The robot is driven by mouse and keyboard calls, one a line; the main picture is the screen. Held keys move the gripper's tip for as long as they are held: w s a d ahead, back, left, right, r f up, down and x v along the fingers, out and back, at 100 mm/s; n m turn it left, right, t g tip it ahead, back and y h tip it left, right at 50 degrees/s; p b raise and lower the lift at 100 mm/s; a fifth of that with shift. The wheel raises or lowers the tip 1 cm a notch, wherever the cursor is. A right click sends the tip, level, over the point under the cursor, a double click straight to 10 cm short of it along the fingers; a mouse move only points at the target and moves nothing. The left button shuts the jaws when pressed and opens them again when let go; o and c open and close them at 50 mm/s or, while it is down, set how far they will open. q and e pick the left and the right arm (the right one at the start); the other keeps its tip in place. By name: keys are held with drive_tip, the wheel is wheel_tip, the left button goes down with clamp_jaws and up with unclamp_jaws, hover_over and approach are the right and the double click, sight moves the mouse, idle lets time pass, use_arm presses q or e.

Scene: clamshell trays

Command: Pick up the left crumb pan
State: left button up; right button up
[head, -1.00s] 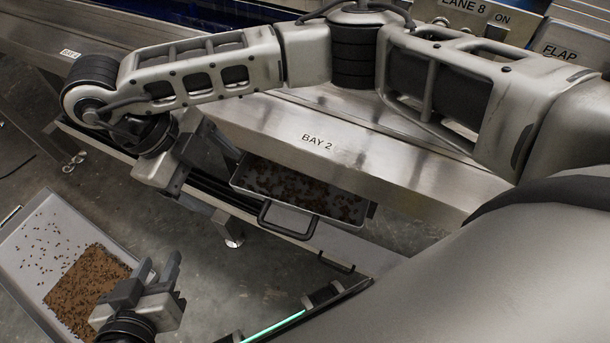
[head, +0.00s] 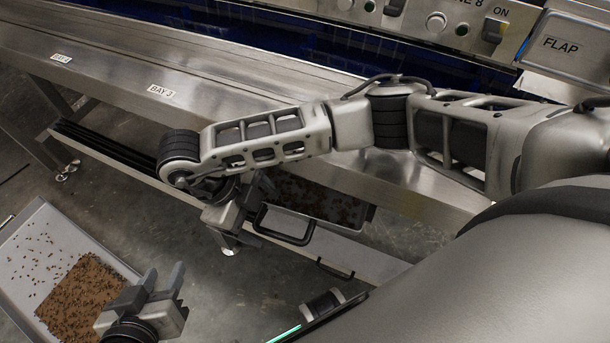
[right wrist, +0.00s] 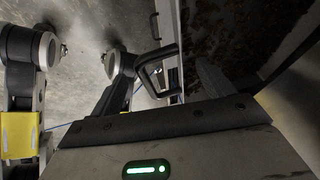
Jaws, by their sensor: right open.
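A crumb pan (head: 361,212) of metal, with dark brown crumbs in it, sits under the steel bench and is partly hidden by my right arm. Its black loop handle (head: 287,239) sticks out at the front. My right gripper (head: 250,203) is open at the left side of this handle. In the right wrist view the handle (right wrist: 150,70) shows between the open fingers (right wrist: 160,85); I cannot tell whether they touch it. My left gripper (head: 163,282) is open and empty at the lower left, beside a grey tray of brown crumbs.
The grey tray (head: 22,240) stands at the far left. A second dark handle (head: 335,270) shows on the rail right of the pan. The steel bench (head: 110,75) with bay labels runs above. Bare floor lies between tray and rail.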

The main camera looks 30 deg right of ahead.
drive_tip(key=shift+x, duration=0.8)
drive_tip(key=c, duration=1.5)
drive_tip(key=shift+r, duration=0.1)
drive_tip(key=shift+r, duration=0.15)
